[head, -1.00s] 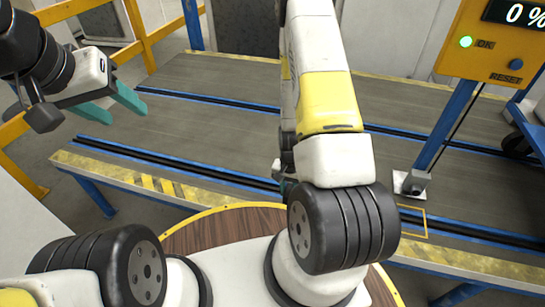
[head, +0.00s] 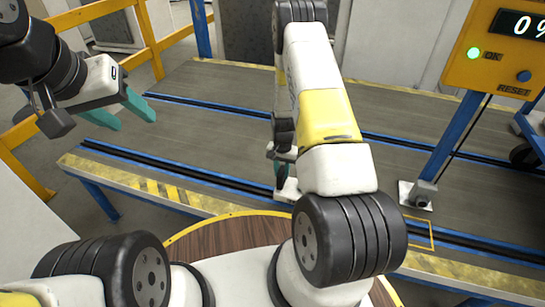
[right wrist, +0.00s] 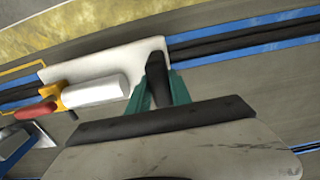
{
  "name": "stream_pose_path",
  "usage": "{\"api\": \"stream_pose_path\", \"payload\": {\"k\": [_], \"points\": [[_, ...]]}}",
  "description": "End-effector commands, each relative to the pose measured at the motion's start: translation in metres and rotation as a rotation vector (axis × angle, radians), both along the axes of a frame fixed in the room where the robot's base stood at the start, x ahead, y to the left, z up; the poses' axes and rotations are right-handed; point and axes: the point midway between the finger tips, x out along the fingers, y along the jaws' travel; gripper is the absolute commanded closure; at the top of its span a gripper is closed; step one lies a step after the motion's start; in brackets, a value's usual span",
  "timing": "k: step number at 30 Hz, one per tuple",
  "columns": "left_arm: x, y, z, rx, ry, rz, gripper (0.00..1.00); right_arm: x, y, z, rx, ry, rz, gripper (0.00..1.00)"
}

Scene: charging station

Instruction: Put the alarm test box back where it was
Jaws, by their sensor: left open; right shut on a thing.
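In the right wrist view, the alarm test box (right wrist: 105,62) appears as a white body with a black grip, a white cylinder, a yellow bracket and a red end. My right gripper (right wrist: 161,90) is shut on its black grip, one teal finger on each side. In the head view my right arm hides most of this gripper and box. I cannot tell whether the box touches the surface below. My left gripper (head: 122,112) is open and empty at the upper left, away from the box.
A yellow outlined rectangle (head: 418,232) marks the conveyor's near blue rail, right of my right arm. Its corner shows beside the box in the right wrist view (right wrist: 18,68). A blue post (head: 447,145) carries a yellow panel (head: 500,70). The belt (head: 220,125) looks clear.

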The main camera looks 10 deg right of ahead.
Motion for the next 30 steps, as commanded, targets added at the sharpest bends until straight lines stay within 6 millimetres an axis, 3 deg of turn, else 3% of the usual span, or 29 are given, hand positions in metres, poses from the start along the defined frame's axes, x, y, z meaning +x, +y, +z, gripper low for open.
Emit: {"api": "stream_pose_path", "payload": {"k": [10,21,22,24,25,30], "points": [[0.0,0.0,0.0,0.0,0.0,0.0,0.49,0.0,0.0,-0.034,0.0,0.0,-0.001,1.0],[0.0,0.0,0.0,0.0,0.0,0.0,0.49,0.0,0.0,-0.038,0.0,0.0,0.0,1.0],[0.0,0.0,0.0,0.0,0.0,0.0,0.49,0.0,0.0,-0.038,0.0,0.0,0.0,0.71],[0.0,0.0,0.0,0.0,0.0,0.0,0.49,0.0,0.0,-0.038,0.0,0.0,0.0,0.57],[0.0,0.0,0.0,0.0,0.0,0.0,0.49,0.0,0.0,-0.038,0.0,0.0,0.0,0.53],[0.0,0.0,0.0,0.0,0.0,0.0,0.49,0.0,0.0,-0.037,0.0,0.0,0.0,0.53]]}}
